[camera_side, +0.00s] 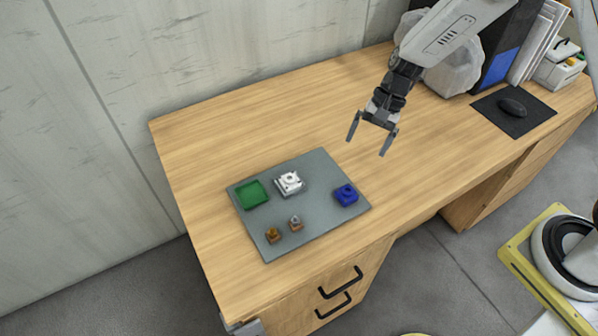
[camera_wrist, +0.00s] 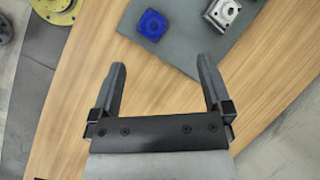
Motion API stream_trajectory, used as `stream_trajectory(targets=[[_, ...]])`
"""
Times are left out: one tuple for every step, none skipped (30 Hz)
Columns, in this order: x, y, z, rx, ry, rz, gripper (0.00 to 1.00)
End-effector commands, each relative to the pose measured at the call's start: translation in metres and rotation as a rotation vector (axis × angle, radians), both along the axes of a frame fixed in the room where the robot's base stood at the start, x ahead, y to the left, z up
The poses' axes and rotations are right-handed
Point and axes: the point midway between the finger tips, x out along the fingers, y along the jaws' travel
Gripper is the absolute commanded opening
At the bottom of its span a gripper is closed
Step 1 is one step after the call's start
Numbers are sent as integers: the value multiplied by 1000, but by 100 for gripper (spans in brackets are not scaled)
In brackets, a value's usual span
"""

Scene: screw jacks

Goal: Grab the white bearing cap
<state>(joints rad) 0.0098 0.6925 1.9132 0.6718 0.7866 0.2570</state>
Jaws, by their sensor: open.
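The white bearing cap (camera_side: 289,182) sits on the grey mat (camera_side: 318,222) on the desk. In the wrist view it shows at the top right as a pale, square part with a round hole (camera_wrist: 223,12), partly cut by the frame edge. My gripper (camera_side: 371,139) is open and empty. It hangs above the desk, to the right of and behind the mat in the side view. In the wrist view its two fingers (camera_wrist: 160,78) are spread wide, with bare desk between them.
A mouse (camera_side: 512,107) on a black pad and folders stand at the right. The desk between mat and pad is clear.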

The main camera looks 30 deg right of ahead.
Motion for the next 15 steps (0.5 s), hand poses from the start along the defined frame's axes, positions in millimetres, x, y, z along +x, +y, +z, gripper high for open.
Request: stream_trajectory(targets=[[7,5,-9,31,31,-37,100],[11,8,-12,50,46,-58,100],[16,13,-18,75,69,-90,100],[20,16,-22,94,85,-111,100],[23,19,-26,114,102,-132,100],[28,23,-31,140,124,-161,100],[32,26,-35,159,140,-182,100],[36,29,-39,180,155,-203,100],[41,33,-44,207,177,-231,100],[44,36,-48,227,193,-251,100],[47,39,-52,246,209,-271,100],[52,43,-58,274,230,-298,100],[55,46,-61,295,245,-319,100],[59,48,-65,317,260,-337,100],[63,52,-71,344,280,-363,100]])
